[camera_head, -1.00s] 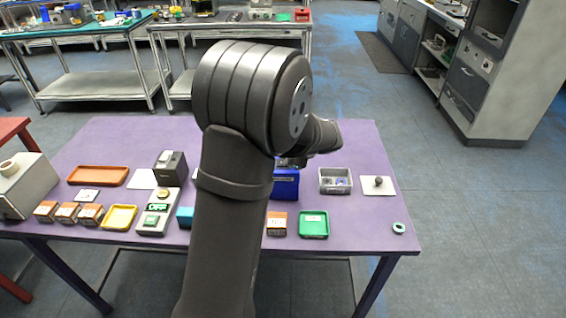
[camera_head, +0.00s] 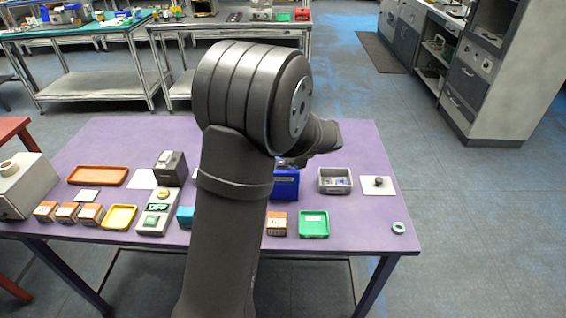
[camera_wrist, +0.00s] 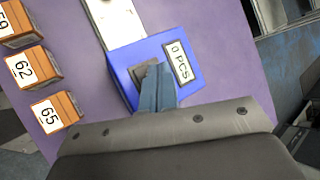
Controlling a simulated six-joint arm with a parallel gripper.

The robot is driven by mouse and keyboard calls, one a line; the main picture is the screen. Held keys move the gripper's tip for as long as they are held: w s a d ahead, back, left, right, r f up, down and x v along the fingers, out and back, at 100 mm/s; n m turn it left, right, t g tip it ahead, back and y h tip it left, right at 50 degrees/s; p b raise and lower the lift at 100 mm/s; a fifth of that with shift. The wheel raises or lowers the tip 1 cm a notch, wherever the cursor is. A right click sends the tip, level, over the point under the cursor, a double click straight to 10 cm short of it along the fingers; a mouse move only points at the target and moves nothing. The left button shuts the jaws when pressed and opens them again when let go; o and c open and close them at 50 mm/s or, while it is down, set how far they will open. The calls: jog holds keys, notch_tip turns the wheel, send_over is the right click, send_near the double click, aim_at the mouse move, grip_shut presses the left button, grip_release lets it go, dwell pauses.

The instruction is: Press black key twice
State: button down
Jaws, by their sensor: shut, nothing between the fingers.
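A blue counter (camera_wrist: 125,79) with a display reading "0 PCS" (camera_wrist: 179,61) fills the middle of the wrist view. A dark key (camera_wrist: 141,74) sits on its top beside the display, partly hidden by my fingers. My gripper (camera_wrist: 154,70) is shut and empty, with its fingertips over the right side of the key. I cannot tell whether they touch it. In the head view the blue counter (camera_head: 286,188) shows just right of my arm, which hides part of it; my fingertips are hidden there.
Orange numbered boxes (camera_wrist: 34,68) stand left in the wrist view, and a pale metal plate (camera_wrist: 115,22) adjoins the counter. On the purple table (camera_head: 345,225), a grey bin (camera_head: 335,187) and green tray (camera_head: 314,224) lie right of the counter. The table's right front is mostly clear.

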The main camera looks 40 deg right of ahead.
jog(key=shift+f, duration=0.15)
jog(key=shift+f, duration=0.3)
jog(key=shift+f, duration=0.45)
dwell(0.7)
dwell(0.3)
jog(key=shift+r, duration=0.9)
jog(key=shift+r, duration=2.5)
dwell(0.4)
